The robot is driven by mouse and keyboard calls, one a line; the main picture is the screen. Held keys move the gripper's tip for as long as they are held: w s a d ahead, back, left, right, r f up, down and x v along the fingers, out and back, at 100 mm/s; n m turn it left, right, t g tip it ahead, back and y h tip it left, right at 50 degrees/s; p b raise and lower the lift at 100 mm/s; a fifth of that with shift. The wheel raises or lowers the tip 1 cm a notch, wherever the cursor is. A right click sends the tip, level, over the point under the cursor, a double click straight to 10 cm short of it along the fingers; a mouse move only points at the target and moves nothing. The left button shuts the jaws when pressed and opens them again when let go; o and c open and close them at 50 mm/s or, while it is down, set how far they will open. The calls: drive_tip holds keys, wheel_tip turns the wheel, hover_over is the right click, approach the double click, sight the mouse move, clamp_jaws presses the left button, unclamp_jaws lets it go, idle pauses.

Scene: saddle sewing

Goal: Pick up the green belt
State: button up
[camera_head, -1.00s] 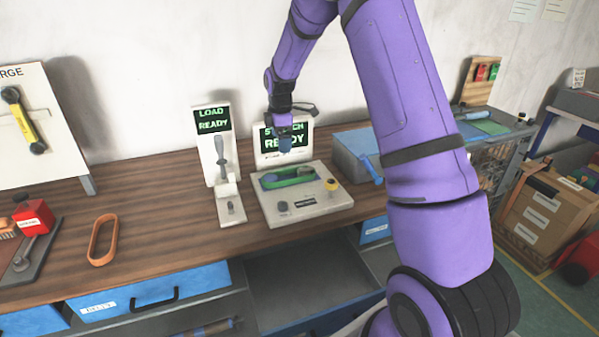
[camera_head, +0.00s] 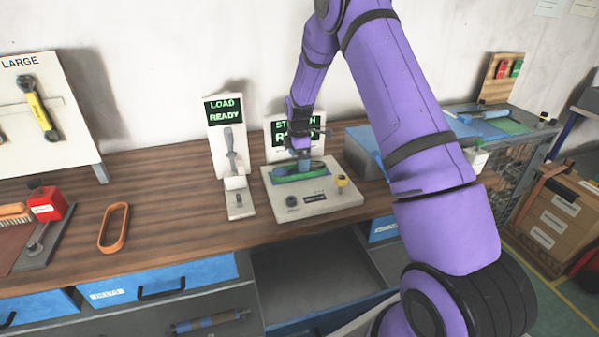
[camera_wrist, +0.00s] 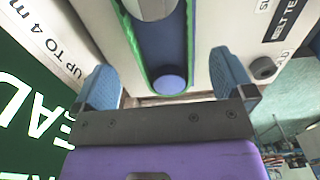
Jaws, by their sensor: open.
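The green belt (camera_head: 287,178) lies as a long loop in the machine with the "STITCH READY" screen. In the wrist view the green belt (camera_wrist: 189,35) runs around a blue recess with a round blue post at its near end. My gripper (camera_head: 304,168) is over the belt in the head view and hides part of it. In the wrist view my gripper (camera_wrist: 162,82) is open, with one blue finger on each side of the belt's near end. Nothing is between the fingers that they hold.
The stitching machine (camera_head: 318,201) has knobs on its front. A "LOAD READY" station (camera_head: 241,211) stands just left of it. An orange belt (camera_head: 113,228) lies on the wooden bench further left. A blue-topped box is to the right. An open drawer (camera_head: 310,272) is below.

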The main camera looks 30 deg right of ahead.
sight(291, 167)
wheel_tip(291, 167, down, 4)
drive_tip(key=shift+s+r, duration=0.1)
drive_tip(key=c, duration=1.1)
